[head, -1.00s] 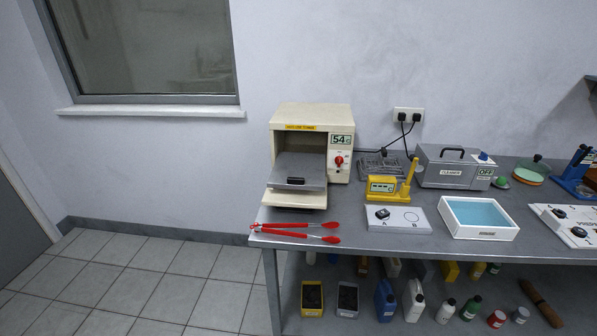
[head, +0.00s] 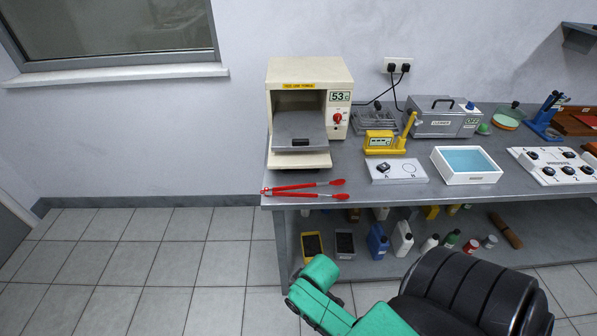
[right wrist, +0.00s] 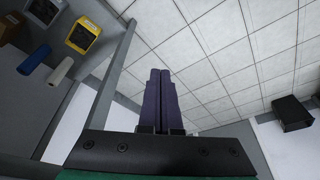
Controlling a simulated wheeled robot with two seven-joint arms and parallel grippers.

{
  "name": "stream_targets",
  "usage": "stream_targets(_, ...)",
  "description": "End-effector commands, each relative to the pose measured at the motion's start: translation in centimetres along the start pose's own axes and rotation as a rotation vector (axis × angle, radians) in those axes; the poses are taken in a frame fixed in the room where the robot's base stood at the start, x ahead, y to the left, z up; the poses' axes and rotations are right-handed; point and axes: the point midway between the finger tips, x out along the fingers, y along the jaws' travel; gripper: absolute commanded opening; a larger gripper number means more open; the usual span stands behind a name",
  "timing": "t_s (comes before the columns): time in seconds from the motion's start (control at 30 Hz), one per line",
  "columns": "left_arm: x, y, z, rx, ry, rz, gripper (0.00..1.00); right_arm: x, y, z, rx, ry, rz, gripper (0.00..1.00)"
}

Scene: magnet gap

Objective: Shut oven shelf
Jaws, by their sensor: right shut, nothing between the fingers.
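The cream oven (head: 340,75) stands at the left end of the bench, with its front open. Its grey shelf (head: 292,125) sticks out of the opening, with a small black block or handle (head: 300,142) at its front. A cream flap (head: 300,161) lies lowered below the shelf. The oven display reads 53. My right gripper (right wrist: 160,75) shows in the right wrist view, with its two dark fingers together and empty above the floor, away from the oven. In the head view only green and black links of my arm show, low in front of the bench. My left gripper is out of view.
Red tongs (head: 305,190) lie on the bench edge in front of the oven. A yellow meter (head: 380,141), a white A/B plate (head: 397,171) and a blue-filled tray (head: 466,163) stand to the right. The floor left of the bench (head: 150,245) is clear.

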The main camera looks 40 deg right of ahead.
Motion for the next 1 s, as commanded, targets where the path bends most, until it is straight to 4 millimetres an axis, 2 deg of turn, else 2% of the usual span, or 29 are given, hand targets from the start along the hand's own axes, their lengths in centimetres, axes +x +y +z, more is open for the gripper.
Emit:
stream_targets(0.03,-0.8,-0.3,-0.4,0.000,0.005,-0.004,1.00,-2.9,-0.4,-2.1,0.008,0.051,-0.025,0.00)
stream_targets(0.1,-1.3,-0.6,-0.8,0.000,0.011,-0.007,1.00,-6.6,-1.7,-5.4,0.025,0.162,-0.097,0.00)
stream_targets(0.2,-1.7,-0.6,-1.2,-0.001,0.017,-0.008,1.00,-11.2,-4.4,-11.5,0.075,0.420,-0.271,0.00)
stream_targets(0.3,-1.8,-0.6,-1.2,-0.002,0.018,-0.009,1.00,-15.1,-5.8,-16.9,0.177,0.693,-0.432,0.00)
stream_targets(0.4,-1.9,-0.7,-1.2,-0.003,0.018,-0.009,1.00,-19.2,-4.9,-21.3,0.354,0.969,-0.562,0.00)
stream_targets(0.47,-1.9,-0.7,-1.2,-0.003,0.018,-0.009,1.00,-21.5,-3.0,-23.3,0.506,1.132,-0.618,0.00)
stream_targets(0.5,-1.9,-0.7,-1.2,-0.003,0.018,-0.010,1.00,-22.7,-1.0,-24.2,0.633,1.239,-0.643,0.00)
stream_targets(0.57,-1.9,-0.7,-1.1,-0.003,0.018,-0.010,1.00,-23.9,2.9,-24.8,0.864,1.390,-0.649,0.00)
stream_targets(0.6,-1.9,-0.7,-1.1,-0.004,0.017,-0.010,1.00,-24.1,5.9,-24.4,1.035,1.474,-0.632,0.00)
stream_targets(0.7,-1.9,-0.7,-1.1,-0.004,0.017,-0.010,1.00,-22.6,12.0,-21.9,1.439,1.586,-0.533,0.00)
stream_targets(0.77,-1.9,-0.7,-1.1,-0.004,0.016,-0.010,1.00,-21.3,14.0,-20.2,1.610,1.600,-0.470,0.00)
stream_targets(0.83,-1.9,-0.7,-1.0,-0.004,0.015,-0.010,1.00,-20.3,15.1,-19.0,1.727,1.599,-0.421,0.00)
stream_targets(0.9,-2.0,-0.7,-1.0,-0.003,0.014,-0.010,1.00,-19.9,15.7,-18.7,1.768,1.597,-0.402,0.00)
stream_targets(1.0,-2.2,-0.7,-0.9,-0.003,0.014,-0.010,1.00,-19.8,16.3,-19.4,1.767,1.597,-0.402,0.00)
